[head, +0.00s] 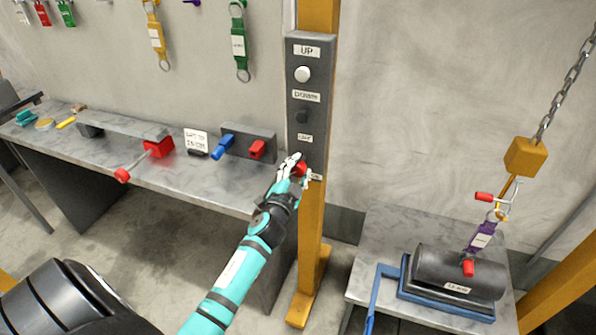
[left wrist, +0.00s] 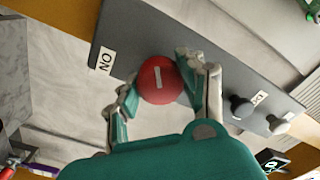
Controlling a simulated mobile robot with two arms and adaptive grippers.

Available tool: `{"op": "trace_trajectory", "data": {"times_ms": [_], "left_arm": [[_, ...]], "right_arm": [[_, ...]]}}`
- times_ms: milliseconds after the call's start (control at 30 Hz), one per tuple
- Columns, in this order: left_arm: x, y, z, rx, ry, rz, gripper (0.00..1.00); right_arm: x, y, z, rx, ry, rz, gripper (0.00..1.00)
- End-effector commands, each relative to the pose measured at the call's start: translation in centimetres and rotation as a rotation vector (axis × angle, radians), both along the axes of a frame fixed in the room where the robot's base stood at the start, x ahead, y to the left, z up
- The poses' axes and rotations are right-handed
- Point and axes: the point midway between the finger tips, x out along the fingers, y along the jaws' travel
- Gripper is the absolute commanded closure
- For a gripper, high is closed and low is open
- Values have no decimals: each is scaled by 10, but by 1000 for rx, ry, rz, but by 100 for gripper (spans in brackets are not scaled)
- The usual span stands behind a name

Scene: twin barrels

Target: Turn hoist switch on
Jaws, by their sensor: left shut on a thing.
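The hoist control panel (head: 312,130) is a dark grey box on an orange post, with a white UP button, a dark button below the DOWN label and a red round switch (head: 302,169) near its lower end. In the left wrist view the red switch (left wrist: 160,80) shows a short white line on its face, and the ON label (left wrist: 106,61) sits to its left. My left gripper (head: 294,170) is at the red switch, its two fingers closed on opposite sides of it. The fingers partly cover the switch in the head view. My right gripper is not seen.
A grey workbench (head: 200,183) with red and blue clamps stands left of the post. On the right, a dark cylinder (head: 460,272) on a blue cradle rests on a low table, with a chain and yellow hook block (head: 525,157) above. Tagged straps hang on the wall.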

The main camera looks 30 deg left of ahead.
Motion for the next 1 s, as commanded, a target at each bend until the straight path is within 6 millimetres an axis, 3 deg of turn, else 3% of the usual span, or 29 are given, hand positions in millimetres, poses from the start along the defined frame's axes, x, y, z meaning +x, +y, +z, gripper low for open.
{"op": "trace_trajectory", "data": {"times_ms": [500,1000], "left_arm": [[0,0,-3,431,106,-1,92],[0,-1,-3,604,148,-2,92]], "right_arm": [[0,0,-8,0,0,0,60],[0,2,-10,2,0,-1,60]]}}
